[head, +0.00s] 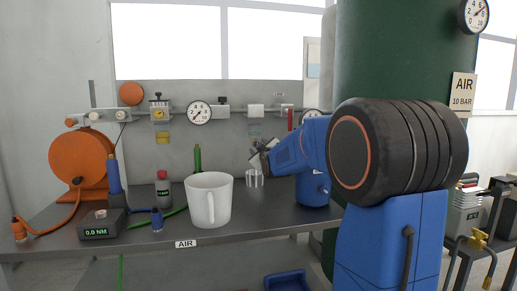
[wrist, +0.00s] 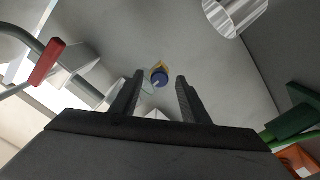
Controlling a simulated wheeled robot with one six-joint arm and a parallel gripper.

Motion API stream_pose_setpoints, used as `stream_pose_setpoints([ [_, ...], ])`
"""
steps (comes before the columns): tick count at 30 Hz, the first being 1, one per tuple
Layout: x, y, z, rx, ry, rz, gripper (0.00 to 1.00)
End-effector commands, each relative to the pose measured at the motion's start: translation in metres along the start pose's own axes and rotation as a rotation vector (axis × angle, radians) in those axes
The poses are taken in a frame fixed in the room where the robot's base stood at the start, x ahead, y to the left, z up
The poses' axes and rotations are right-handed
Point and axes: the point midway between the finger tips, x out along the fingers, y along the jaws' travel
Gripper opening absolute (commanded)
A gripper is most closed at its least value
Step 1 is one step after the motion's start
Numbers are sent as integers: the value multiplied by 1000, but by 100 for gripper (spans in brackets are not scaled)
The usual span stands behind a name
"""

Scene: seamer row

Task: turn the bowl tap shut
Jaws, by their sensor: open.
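My gripper (wrist: 160,78) is open, with its two dark fingers apart and nothing held between them. A small round blue knob with a yellow part behind it (wrist: 160,76) shows in the gap between the fingertips in the wrist view. It looks like the bowl tap, but I cannot tell how far ahead of the fingertips it is, or which way it is turned. In the head view my gripper (head: 262,158) is in front of the grey back panel, and the tap is not clearly visible there.
A clear ribbed glass (head: 254,178) stands on the bench just below my gripper; it also shows in the wrist view (wrist: 234,12). A red lever (wrist: 47,62) is at left in the wrist view.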

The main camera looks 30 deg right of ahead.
Motion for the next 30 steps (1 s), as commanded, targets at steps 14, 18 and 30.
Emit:
stream_pose_setpoints([
  [14, -78, 0, -1, 0, 1, 1, 42],
  [18, -102, 0, 0, -1, 1, 1, 42],
  [30, -157, 0, 0, 0, 1, 0, 42],
])
